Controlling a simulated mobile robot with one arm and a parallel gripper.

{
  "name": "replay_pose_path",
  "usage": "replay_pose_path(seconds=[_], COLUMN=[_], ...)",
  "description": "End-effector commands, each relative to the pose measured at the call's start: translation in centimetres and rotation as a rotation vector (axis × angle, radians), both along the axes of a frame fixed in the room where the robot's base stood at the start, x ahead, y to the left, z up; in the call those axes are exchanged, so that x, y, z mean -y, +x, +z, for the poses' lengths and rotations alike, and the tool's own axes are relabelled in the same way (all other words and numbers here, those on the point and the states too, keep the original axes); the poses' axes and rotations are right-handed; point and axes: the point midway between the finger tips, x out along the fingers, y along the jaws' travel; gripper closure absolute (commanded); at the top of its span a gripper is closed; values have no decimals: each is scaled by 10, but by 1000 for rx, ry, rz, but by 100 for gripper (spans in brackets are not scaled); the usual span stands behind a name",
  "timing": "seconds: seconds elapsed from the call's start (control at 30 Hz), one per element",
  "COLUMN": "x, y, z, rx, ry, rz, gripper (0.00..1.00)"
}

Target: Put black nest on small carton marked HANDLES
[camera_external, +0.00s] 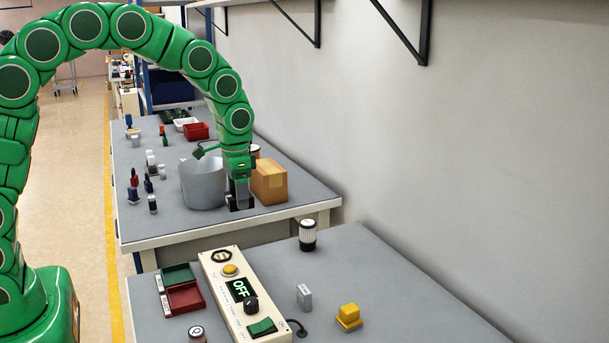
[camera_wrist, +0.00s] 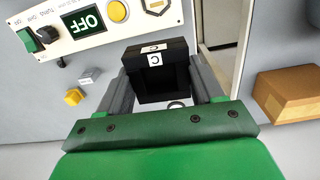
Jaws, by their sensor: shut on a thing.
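The black nest (camera_wrist: 160,72) is a dark block with white "C" labels, between the two grey fingers of my gripper (camera_wrist: 162,85) in the wrist view. My gripper (camera_external: 239,196) points down and is shut on the nest. In the external view a little of the black nest (camera_external: 234,204) shows low at the fingers, near the far table's front edge; I cannot tell whether it touches the table. A small brown carton (camera_external: 270,186) stands just right of my gripper, apart from it in the wrist view (camera_wrist: 288,92). No HANDLES marking is legible on it.
A large grey bowl (camera_external: 203,187) stands close to the left of my gripper. Several small parts lie farther left, and a red bin (camera_external: 196,131) is behind. The near table (camera_external: 385,285) holds a control panel reading OFF (camera_external: 240,289). A wall rises at the right.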

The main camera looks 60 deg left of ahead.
Motion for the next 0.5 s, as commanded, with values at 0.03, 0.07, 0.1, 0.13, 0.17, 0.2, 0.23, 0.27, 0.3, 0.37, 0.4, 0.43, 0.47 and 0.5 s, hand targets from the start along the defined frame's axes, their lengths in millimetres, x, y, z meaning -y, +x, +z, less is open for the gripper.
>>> replay_pose_path(seconds=[0.03,0.07,0.1,0.13,0.17,0.2,0.23,0.27,0.3,0.37,0.4,0.43,0.47,0.5], x=[-14,-21,-32,-40,-48,-59,-67,-75,-87,-104,-116,-125,-134,-145], y=[9,12,17,20,23,26,29,31,33,37,38,39,39,40], z=[7,11,16,21,24,29,34,38,44,52,59,63,66,71], rx=[6,6,6,5,5,5,6,6,6,7,7,6,5,5], ry=[0,0,0,0,1,1,2,2,2,3,5,6,7,8], rz=[4,4,5,4,5,6,7,9,10,14,16,19,20,23], gripper=[73,73,73,73,73,73,73,73,73,73,73,73,73,73])
